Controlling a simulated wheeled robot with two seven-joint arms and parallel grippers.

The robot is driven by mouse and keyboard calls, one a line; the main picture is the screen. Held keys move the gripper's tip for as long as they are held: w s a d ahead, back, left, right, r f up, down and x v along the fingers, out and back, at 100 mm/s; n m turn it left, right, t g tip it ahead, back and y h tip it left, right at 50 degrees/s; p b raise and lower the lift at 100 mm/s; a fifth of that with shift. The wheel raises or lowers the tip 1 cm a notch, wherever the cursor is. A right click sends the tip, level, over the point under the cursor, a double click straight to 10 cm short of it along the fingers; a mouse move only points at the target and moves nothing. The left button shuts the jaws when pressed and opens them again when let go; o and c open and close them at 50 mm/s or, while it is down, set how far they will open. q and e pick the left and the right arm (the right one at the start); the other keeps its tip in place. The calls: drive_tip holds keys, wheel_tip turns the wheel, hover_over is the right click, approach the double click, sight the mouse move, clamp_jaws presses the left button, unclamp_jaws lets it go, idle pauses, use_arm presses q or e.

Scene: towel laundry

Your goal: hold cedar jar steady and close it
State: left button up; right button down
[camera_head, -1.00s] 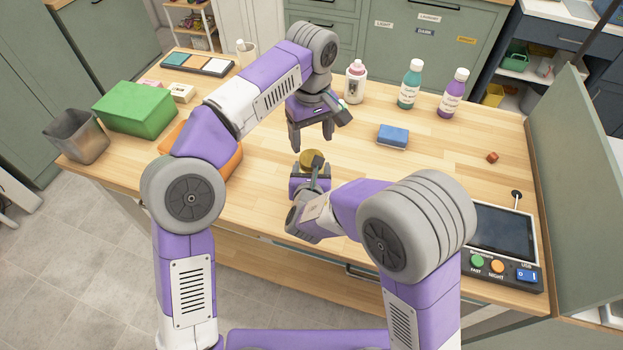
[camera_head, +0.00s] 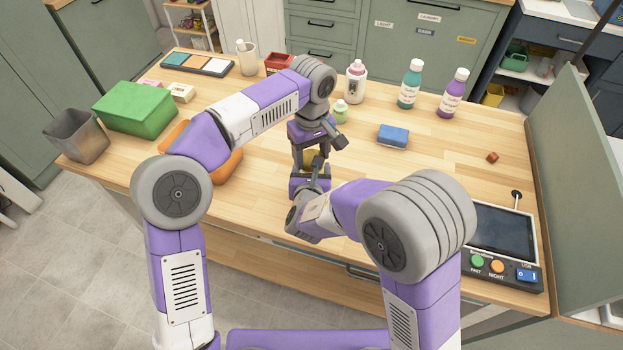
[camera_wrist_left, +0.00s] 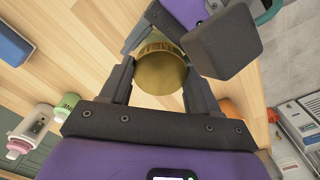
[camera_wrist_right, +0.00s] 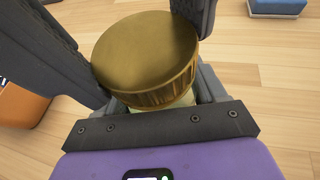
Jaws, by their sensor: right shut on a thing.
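The jar has a round brass-coloured lid (camera_head: 310,157), seen resting over its pale body (camera_wrist_right: 180,101) in the right wrist view. The jar is upright near the table's front middle. My right gripper (camera_head: 313,171) is shut on the body below the lid. My left gripper (camera_head: 311,161) points down from above, its fingers on either side of the lid. In the left wrist view the lid (camera_wrist_left: 160,74) sits between these fingers; they look open around it. Most of the body is hidden by the lid and grippers. No label can be read.
A blue sponge-like block (camera_head: 393,136) lies to the right, and a small green bottle (camera_head: 340,111) stands behind. An orange container (camera_head: 222,165) is partly hidden behind my left arm. A control box with a screen (camera_head: 500,233) stands front right. The table's right middle is mostly clear.

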use_arm(q)
drive_tip(key=shift+c, duration=1.4)
drive_tip(key=m, duration=1)
drive_tip(key=o, duration=1.2)
drive_tip(key=shift+c, duration=0.2)
drive_tip(key=shift+r, duration=2.25)
